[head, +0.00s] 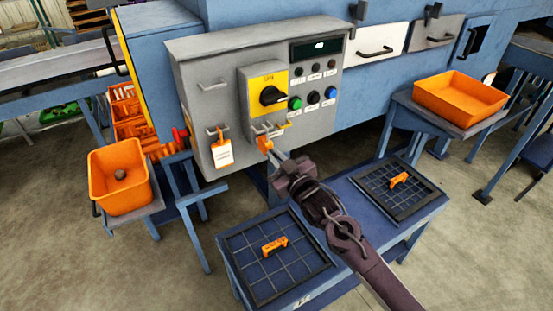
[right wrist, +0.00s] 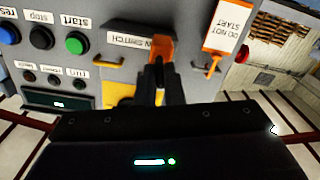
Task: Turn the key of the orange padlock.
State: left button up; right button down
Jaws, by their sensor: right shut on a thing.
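The orange padlock (head: 265,143) hangs at the lower front of the grey control box, under the yellow switch plate (head: 267,90) with its black rotary knob. It also shows in the right wrist view (right wrist: 162,46), just past my fingertips. My right gripper (head: 277,155) reaches up to the padlock from below right. Its fingers, also in the right wrist view (right wrist: 159,78), are shut on the padlock's key at the lower end of the lock. The key itself is hidden between the fingers. My left gripper is not in view.
A white and orange "do not start" tag (head: 222,153) hangs left of the padlock. Green (head: 295,103) and blue (head: 331,92) buttons sit on the box. Below, a blue table holds two dark gridded trays (head: 240,240) with orange pieces. Orange bins stand left (head: 105,195) and right (head: 460,105).

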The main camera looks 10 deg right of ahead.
jog(key=shift+f+n+b, duration=0.2)
jog(key=shift+n+b, duration=2.8)
jog(key=shift+n, duration=4.3)
jog(key=c, duration=1.5)
grip_release()
jog(key=shift+c, duration=0.2)
jog(key=b+v, duration=0.2)
jog(key=v, duration=0.6)
